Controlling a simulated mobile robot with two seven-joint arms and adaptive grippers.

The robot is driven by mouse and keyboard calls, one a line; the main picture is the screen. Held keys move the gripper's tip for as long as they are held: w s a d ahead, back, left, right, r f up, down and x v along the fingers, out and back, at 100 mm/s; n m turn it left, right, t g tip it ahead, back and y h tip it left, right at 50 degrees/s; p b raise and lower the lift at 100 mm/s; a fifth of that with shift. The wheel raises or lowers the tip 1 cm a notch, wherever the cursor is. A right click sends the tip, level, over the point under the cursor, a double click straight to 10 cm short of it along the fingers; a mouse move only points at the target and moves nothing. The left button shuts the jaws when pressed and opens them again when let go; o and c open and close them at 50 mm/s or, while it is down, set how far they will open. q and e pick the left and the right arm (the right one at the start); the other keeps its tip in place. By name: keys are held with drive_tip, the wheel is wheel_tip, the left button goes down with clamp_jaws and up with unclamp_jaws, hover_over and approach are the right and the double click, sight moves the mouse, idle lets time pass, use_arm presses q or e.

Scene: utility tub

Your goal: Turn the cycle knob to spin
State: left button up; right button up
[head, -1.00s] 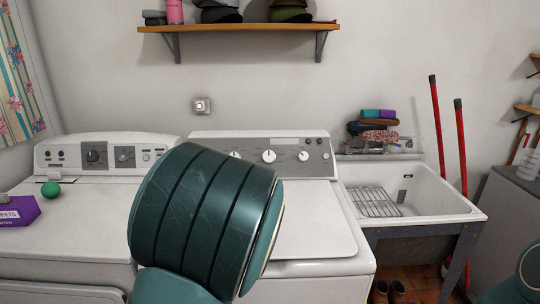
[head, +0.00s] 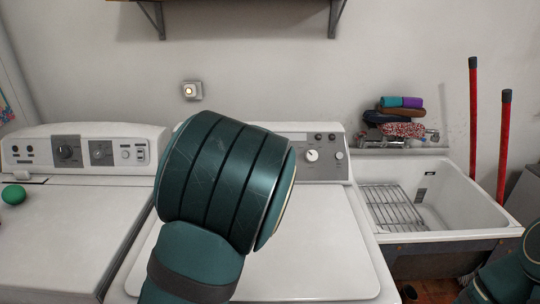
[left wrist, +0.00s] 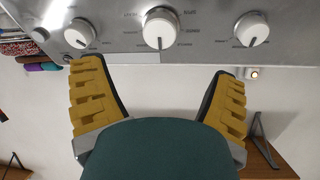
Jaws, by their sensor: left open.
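The washer's grey control panel (head: 326,171) stands at the back of the white top-loader. A white knob (head: 312,155) shows in the head view; my arm covers the panel's left part. My right gripper is out of view.
A second machine (head: 60,235) with a green ball (head: 13,194) on it stands at left. A utility tub (head: 455,215) with a wire rack (head: 395,208) is at right, with folded cloths (head: 400,118) behind it. Red poles (head: 505,145) lean beside it.

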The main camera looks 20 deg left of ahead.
use_arm(q)
drive_tip(key=b+x, duration=0.1)
drive_tip(key=x, duration=1)
drive_tip(key=shift+w+f, duration=0.15)
drive_tip(key=shift+w, duration=0.05)
drive_tip(key=c, duration=1.2)
